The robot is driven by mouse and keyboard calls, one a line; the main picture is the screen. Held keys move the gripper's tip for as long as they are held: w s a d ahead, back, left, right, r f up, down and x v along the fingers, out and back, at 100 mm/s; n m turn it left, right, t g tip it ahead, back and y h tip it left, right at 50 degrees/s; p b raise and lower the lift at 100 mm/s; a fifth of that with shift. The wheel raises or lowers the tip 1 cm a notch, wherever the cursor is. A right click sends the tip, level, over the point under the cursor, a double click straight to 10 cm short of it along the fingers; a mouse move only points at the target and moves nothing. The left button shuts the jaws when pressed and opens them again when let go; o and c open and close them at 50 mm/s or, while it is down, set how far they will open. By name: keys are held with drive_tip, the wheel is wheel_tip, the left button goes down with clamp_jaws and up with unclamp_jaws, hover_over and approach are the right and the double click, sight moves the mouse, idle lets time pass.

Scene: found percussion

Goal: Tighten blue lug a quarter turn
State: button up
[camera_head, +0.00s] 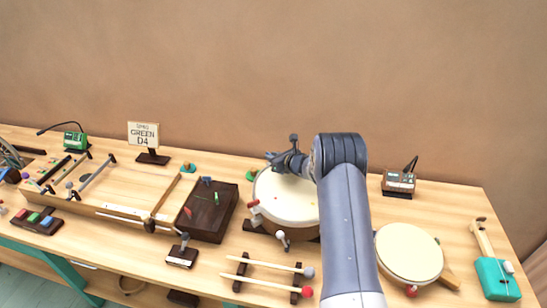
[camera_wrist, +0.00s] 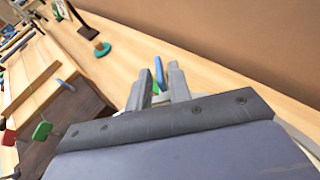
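The blue lug (camera_wrist: 158,72) stands as a narrow upright tab in the wrist view, in line with the gap between my fingers. A bit of the blue lug (camera_head: 269,155) also shows at the back left rim of the large drum (camera_head: 280,200) in the head view. My gripper (camera_head: 275,161) is low over that back rim. In the wrist view my gripper (camera_wrist: 159,82) has its two grey fingers on either side of the lug, with a narrow gap. I cannot tell whether they touch it. My arm hides the drum's right side.
Green (camera_head: 251,175), red (camera_head: 254,204) and white (camera_head: 282,238) lugs stand around the drum's rim. A dark wooden box (camera_head: 207,215) is at its left, mallets (camera_head: 268,265) in front, and a smaller drum (camera_head: 408,252) at right. The wall is behind.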

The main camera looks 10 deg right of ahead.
clamp_jaws()
drive_tip(key=b, duration=0.3)
drive_tip(key=shift+a+f+m+t+h+b, duration=0.1)
drive_tip(key=shift+f+m+t+h+b, duration=0.05)
drive_tip(key=shift+m+t+h+b, duration=0.2)
